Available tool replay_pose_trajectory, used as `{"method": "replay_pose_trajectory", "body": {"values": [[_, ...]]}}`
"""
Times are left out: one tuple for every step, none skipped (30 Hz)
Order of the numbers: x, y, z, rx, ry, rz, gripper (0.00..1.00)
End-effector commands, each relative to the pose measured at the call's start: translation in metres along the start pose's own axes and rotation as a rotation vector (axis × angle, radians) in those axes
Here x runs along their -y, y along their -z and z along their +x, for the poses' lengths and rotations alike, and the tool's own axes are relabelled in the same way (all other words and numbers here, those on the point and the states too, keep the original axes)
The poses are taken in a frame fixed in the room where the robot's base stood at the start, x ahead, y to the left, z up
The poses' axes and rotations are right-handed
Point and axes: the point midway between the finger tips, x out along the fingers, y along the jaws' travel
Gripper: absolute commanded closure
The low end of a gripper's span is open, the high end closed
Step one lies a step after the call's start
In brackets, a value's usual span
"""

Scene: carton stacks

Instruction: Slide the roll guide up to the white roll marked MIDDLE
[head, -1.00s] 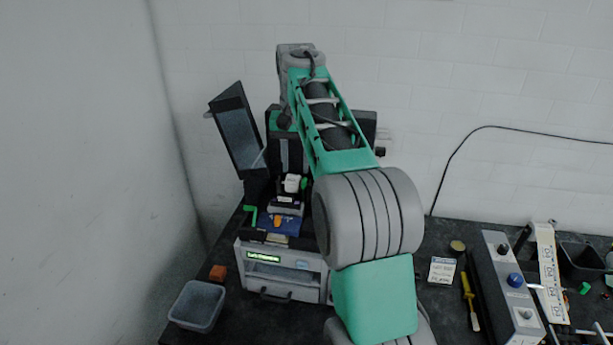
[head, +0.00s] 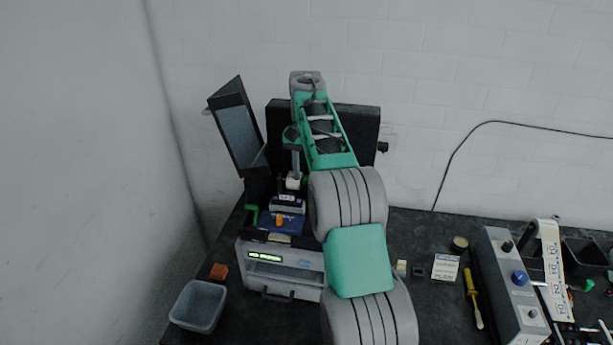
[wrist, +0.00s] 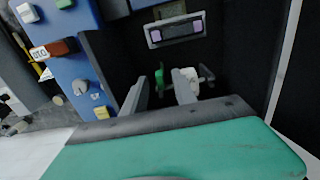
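A small white roll (head: 293,183) sits inside the opened label printer (head: 280,262). It also shows in the wrist view (wrist: 190,76), partly behind my right finger. No marking on it can be read. A green piece (wrist: 160,79), which looks like the roll guide, stands just left of the roll with a gap between them. My gripper (wrist: 160,92) is open, with its two grey fingers apart and the green piece showing between and beyond them. Whether a finger touches it cannot be told. In the head view my gripper (head: 293,160) is over the printer, largely hidden by my arm.
The raised dark lid (head: 240,125) stands left of my arm. A green lever (head: 251,215) and a blue part (head: 284,223) are at the printer's front. A grey bin (head: 198,305) is at the front left. A control box (head: 508,290) and yellow screwdriver (head: 473,298) lie right.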

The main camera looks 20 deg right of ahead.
Motion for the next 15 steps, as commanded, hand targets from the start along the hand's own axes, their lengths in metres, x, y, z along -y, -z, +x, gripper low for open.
{"method": "replay_pose_trajectory", "body": {"values": [[0.0000,-0.0001,0.0075,0.000,0.000,0.001,0.66],[-0.0002,0.0000,0.0091,-0.001,-0.001,0.000,0.66],[-0.0005,0.0003,0.0101,-0.002,-0.001,0.001,0.66],[-0.0006,0.0004,0.0101,-0.002,-0.001,0.000,0.66],[-0.0007,0.0005,0.0099,-0.003,-0.001,0.000,0.66],[-0.0009,0.0006,0.0097,-0.003,0.000,0.000,0.66],[-0.0010,0.0006,0.0095,-0.003,-0.001,0.000,0.66],[-0.0011,0.0007,0.0095,-0.002,-0.001,0.000,0.66],[-0.0012,0.0007,0.0095,-0.002,-0.001,0.001,0.66],[-0.0013,0.0007,0.0096,-0.002,-0.001,0.001,0.66],[-0.0014,0.0007,0.0096,-0.002,-0.001,0.001,0.69],[-0.0015,0.0007,0.0096,-0.002,-0.001,0.001,0.72],[-0.0015,0.0007,0.0096,-0.002,-0.001,0.001,0.75],[-0.0016,0.0007,0.0096,-0.002,-0.001,0.001,0.77],[-0.0016,0.0007,0.0096,-0.001,-0.001,0.001,0.80]]}}
